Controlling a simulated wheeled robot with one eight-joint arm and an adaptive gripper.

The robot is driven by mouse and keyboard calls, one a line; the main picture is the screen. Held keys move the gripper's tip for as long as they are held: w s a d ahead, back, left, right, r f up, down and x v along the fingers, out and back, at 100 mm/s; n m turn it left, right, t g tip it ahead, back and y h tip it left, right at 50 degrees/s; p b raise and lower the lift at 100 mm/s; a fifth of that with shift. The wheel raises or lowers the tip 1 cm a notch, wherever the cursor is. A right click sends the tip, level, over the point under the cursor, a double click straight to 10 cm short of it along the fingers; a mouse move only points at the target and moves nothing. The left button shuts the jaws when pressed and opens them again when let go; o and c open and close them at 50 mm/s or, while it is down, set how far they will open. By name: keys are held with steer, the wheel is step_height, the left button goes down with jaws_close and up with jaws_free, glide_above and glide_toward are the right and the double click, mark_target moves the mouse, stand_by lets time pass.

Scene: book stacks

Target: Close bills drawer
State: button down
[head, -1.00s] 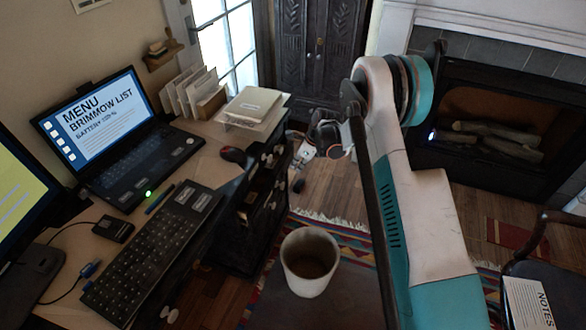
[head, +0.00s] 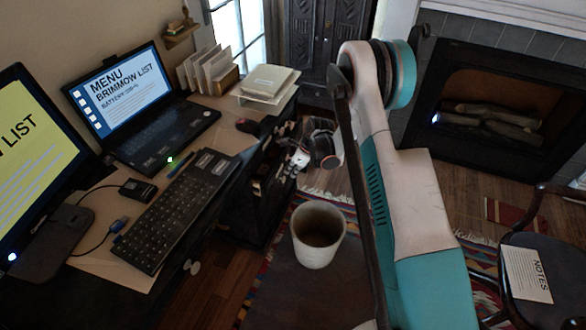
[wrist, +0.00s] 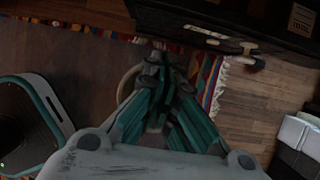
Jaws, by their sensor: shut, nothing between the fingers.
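The dark desk's drawer stack (head: 258,190) is below the desktop's right side, with pale knobs on its front. I cannot tell which drawer is the bills drawer, or how far any drawer stands out. My gripper (head: 297,160) is beside the upper drawer fronts, partly blurred against them. In the wrist view my gripper (wrist: 163,72) is shut and empty, its teal fingers together. A dark drawer front (wrist: 215,18) with a pale label and handle crosses the top of that view, just beyond the fingers. Contact cannot be told.
A laptop (head: 140,105), keyboard (head: 178,210), mouse (head: 247,126) and paper stack (head: 268,80) are on the desktop. A white cup (head: 319,238) is in front of the drawers. A chair (head: 540,250) is at the right. Wood floor and a patterned rug lie between.

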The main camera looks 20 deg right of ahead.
mark_target(271, 174)
steer(key=w+a+f+b, duration=0.2)
steer(key=w+a+f, duration=0.1)
steer(key=a+f, duration=0.1)
steer(key=shift+w+a+b, duration=0.15)
steer(key=shift+a+b, duration=0.05)
steer(key=shift+b, duration=0.2)
steer(key=shift+w+a, duration=0.9)
steer(key=shift+a, duration=0.3)
steer(key=shift+d, duration=0.15)
